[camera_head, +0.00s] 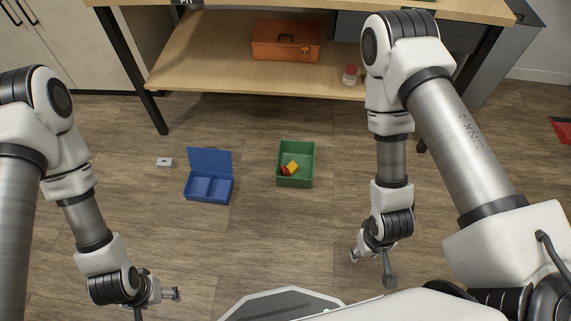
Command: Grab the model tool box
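I cannot tell from the picture which of the two is the model tool box. My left gripper (157,305) is open and empty over the floor at the lower left, apart from both boxes. My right gripper (372,271) is open and empty at the lower right, also apart from both.
A green bin (310,163) holding small red and yellow pieces stands on the floor at the middle. A small light grey block (165,162) lies left of the blue case. A red-lidded jar (350,75) stands on the wooden shelf (200,70). Dark table legs flank the shelf.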

